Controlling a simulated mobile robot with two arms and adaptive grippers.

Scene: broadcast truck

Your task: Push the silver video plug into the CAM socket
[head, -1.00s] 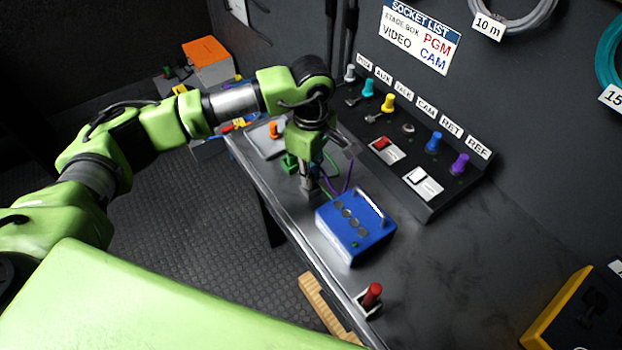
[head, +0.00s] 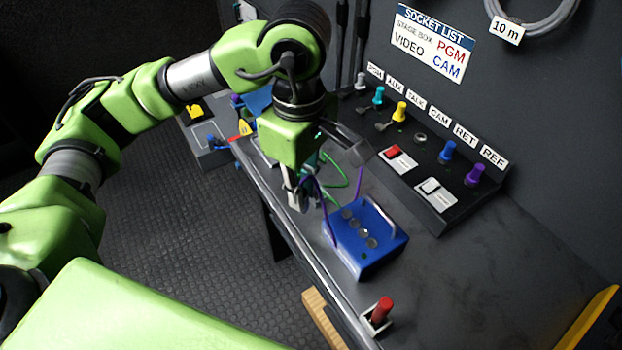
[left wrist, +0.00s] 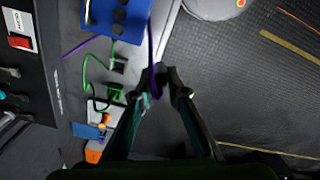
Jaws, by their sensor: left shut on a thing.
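The CAM socket (head: 420,138) is an open round ring on the sloped dark panel, below its CAM label, between a yellow plug and a blue plug. My left gripper (head: 297,196) points down above the bench's front edge, left of the blue box and well away from the socket. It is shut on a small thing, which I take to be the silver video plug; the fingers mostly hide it. In the left wrist view the closed fingertips (left wrist: 172,80) have a purple cable (left wrist: 152,45) running by them. My right gripper is not in view.
The blue box (head: 362,240), with round ports and a handle, stands on the bench below the panel. A red-handled part (head: 380,310) sits at the front edge. Purple and yellow plugs (head: 475,174) (head: 400,110) stand on the panel. Bare bench lies to the right.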

